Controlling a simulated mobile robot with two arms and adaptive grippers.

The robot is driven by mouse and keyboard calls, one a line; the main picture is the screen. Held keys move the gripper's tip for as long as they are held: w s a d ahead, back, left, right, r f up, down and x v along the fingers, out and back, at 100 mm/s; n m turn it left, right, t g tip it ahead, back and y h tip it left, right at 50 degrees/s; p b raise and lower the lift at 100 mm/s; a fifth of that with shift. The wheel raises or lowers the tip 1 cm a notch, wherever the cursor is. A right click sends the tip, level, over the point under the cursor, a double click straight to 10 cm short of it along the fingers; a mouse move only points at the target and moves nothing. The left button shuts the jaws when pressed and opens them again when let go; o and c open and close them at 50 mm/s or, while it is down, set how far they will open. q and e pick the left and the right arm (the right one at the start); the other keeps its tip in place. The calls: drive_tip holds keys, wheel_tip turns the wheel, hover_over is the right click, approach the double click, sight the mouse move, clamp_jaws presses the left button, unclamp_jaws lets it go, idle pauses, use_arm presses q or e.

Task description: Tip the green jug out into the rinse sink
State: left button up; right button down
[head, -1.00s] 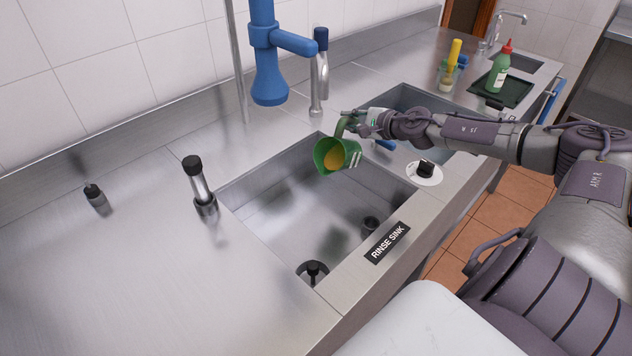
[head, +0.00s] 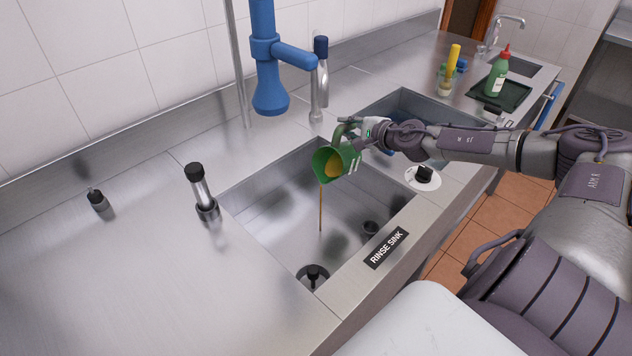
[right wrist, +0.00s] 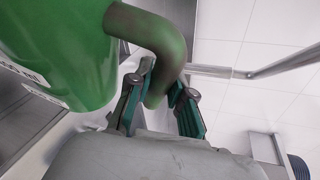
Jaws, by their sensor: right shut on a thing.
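The green jug (head: 351,159) is tilted over the rinse sink (head: 285,205), its mouth toward the left. Orange-brown liquid shows inside it, and a thin stream (head: 320,208) falls from its lip into the sink basin. My right gripper (head: 362,134) is shut on the jug's handle. In the right wrist view, the fingers (right wrist: 163,98) stand on either side of the curved green handle (right wrist: 160,55), and the jug's body (right wrist: 60,50) fills the upper left. My left gripper is not in the head view.
A blue spray head (head: 270,90) hangs behind the sink, with a tap (head: 319,85) beside it. A black-capped cylinder (head: 200,190) stands left of the sink. A second basin (head: 410,103), a green bottle (head: 498,73) and a dark tray (head: 511,94) are farther right.

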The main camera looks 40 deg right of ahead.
drive_tip(key=shift+s+a+r+n+h+p, duration=0.15)
drive_tip(key=shift+a+r+n+h+p, duration=0.2)
drive_tip(key=shift+a+r+p, duration=0.3)
